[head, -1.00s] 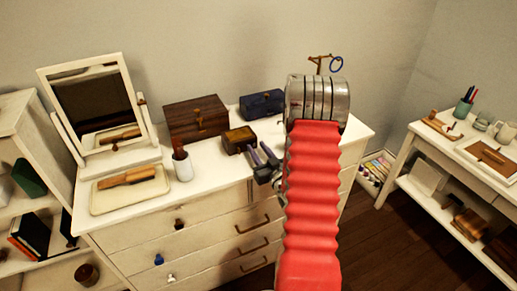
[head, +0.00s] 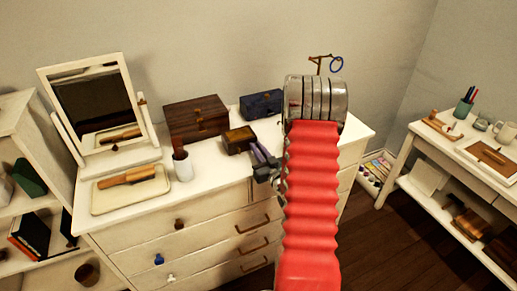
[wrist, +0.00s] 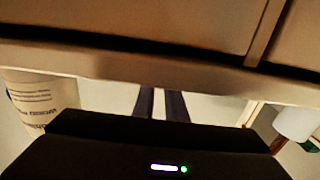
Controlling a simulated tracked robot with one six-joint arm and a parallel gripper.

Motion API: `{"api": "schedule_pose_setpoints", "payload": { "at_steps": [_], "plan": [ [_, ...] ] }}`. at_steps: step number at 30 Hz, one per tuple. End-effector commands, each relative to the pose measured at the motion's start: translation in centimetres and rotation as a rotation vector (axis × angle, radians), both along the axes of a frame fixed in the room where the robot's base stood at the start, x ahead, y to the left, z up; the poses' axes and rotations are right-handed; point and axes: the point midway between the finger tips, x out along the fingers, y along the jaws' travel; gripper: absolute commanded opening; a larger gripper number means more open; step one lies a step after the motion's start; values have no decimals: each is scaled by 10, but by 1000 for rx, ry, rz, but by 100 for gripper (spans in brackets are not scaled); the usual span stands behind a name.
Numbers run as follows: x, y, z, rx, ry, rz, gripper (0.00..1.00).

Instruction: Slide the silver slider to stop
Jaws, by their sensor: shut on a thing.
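A small dark wooden box with a brass-coloured top (head: 239,140) stands on the white dresser. My gripper (head: 260,157) is at its right front side, with the two fingers close together. In the wrist view, the fingers (wrist: 161,104) reach up to the lower edge of a large brown surface. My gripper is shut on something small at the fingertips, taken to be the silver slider. The slider itself does not show clearly in either view; the fingers and the brown edge hide it.
On the dresser (head: 215,195) stand a larger wooden box (head: 197,117), a blue case (head: 261,104), a white cup (head: 183,167), a tray (head: 103,204) with a brush, and a mirror (head: 93,100). My arm hides the dresser's right part. A side table (head: 440,151) stands at right.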

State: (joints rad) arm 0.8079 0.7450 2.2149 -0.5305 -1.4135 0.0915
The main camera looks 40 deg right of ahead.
Motion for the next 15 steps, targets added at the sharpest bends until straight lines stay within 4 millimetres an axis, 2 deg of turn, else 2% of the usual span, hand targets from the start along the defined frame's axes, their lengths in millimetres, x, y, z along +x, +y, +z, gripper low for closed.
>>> {"api": "schedule_pose_setpoints", "payload": {
  "at_steps": [10, 15],
  "plan": [
    [0, 1, 0, 0, 0, 0, 0],
    [4, 12, 0, 0, 0, 1, 0]
  ]
}}
